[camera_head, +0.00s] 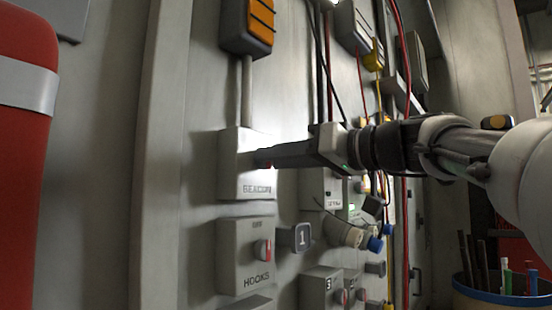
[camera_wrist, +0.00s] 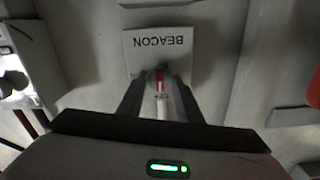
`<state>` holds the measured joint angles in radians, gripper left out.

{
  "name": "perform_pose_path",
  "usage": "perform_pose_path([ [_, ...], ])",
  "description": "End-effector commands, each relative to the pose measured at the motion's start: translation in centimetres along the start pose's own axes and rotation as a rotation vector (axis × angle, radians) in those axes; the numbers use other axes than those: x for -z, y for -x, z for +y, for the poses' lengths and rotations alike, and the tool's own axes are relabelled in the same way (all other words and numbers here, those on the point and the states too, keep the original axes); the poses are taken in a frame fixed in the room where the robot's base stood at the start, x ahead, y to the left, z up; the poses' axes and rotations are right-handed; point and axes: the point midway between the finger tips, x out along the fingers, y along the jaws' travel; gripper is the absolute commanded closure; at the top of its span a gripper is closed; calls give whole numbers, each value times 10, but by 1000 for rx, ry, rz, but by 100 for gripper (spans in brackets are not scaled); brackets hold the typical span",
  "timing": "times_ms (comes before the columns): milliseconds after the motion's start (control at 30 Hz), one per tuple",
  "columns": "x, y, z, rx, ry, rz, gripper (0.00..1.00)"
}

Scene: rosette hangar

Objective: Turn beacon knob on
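The beacon box (camera_head: 243,172) is a pale grey wall box labelled BEACON in the head view. In the wrist view the box (camera_wrist: 158,48) shows its label upside down. Its knob (camera_wrist: 160,80), with a red stripe and a pale part, lies between my two fingers. My gripper (camera_wrist: 161,88) is in front of the box, one finger on each side of the knob, with narrow gaps seeming to show. It looks open around the knob. In the head view my gripper (camera_head: 262,157) hides the knob, and contact is unclear.
Below is a HOOKS box (camera_head: 247,258) with a red-marked knob. Cables and connectors (camera_head: 345,234) crowd the wall to the right. An orange lamp (camera_head: 260,27) hangs above. A red object (camera_head: 22,150) stands at left.

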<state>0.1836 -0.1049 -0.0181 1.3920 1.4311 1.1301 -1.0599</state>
Motion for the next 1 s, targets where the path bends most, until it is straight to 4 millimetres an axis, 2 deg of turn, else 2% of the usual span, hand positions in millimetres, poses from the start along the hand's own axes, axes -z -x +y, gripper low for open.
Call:
perform_pose_path([
  [33, 0, 0, 0, 0, 0, 0, 86],
  [67, 0, 0, 0, 0, 0, 0, 90],
  [467, 0, 0, 0, 0, -77, 0, 90],
  [1000, 0, 0, -1, 0, -537, -1, 90],
])
